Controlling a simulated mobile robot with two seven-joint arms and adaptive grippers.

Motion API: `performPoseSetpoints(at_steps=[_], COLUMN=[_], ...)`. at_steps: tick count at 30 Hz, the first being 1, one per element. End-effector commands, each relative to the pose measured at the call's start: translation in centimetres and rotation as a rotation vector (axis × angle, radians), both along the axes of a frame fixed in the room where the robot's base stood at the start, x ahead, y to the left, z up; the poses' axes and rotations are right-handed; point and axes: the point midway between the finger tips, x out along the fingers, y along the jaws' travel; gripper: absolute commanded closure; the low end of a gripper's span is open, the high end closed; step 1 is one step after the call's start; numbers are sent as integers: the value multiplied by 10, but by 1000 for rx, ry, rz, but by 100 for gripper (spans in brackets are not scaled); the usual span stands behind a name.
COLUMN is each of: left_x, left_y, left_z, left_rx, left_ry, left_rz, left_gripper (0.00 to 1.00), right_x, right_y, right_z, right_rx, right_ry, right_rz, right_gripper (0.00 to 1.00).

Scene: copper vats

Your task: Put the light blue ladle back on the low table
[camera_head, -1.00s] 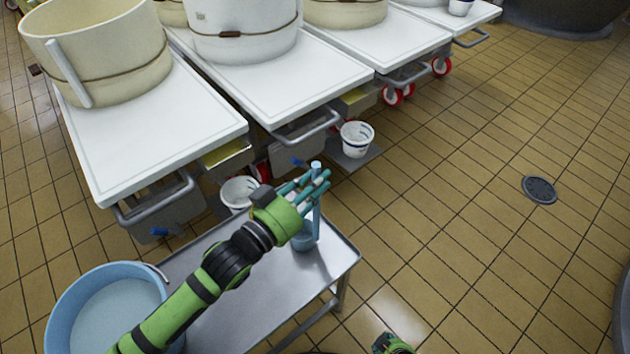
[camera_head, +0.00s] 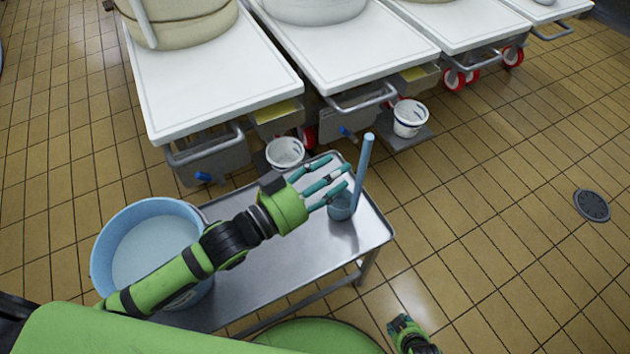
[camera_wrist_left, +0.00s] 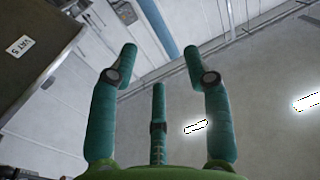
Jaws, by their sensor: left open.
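The light blue ladle (camera_head: 363,172) stands on the right end of the low metal table (camera_head: 285,265), its cup (camera_head: 341,207) down and its long handle pointing up. My left gripper (camera_head: 333,184) is open, with its fingers spread just left of the handle; in the head view I cannot tell whether a finger touches the ladle. The left wrist view shows the open fingers (camera_wrist_left: 160,75) with nothing between them. My right gripper (camera_head: 405,328) is low at the bottom edge, over the floor, and too small to judge.
A large light blue tub (camera_head: 103,255) with pale contents stands on the table's left end. White-topped carts (camera_head: 215,85) line the back, with white buckets (camera_head: 409,118) low beside them. Tiled floor at right is clear, with a round drain (camera_head: 592,205).

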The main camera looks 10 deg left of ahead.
Motion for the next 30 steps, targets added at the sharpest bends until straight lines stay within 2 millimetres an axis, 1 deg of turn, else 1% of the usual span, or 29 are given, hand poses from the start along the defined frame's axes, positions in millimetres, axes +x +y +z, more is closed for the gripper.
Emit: performPoseSetpoints(at_steps=[1, 3, 9, 30], left_x=[-9, -16, -28, -30], left_y=[8, 15, 28, 29], left_z=[-1, -1, -1, -1], left_rx=[1, 1, 0, -1], left_ry=[3, 3, 0, 0], left_rz=[-1, 0, -1, -1], left_gripper=[51, 51, 51, 51], right_x=[1, 2, 2, 0], right_y=[0, 0, 0, 1], right_z=[0, 1, 1, 0], right_rx=[0, 0, 0, 0], right_ry=[-2, -4, -4, -1], right_rz=[1, 1, 2, 5], right_gripper=[60, 60, 60, 60])
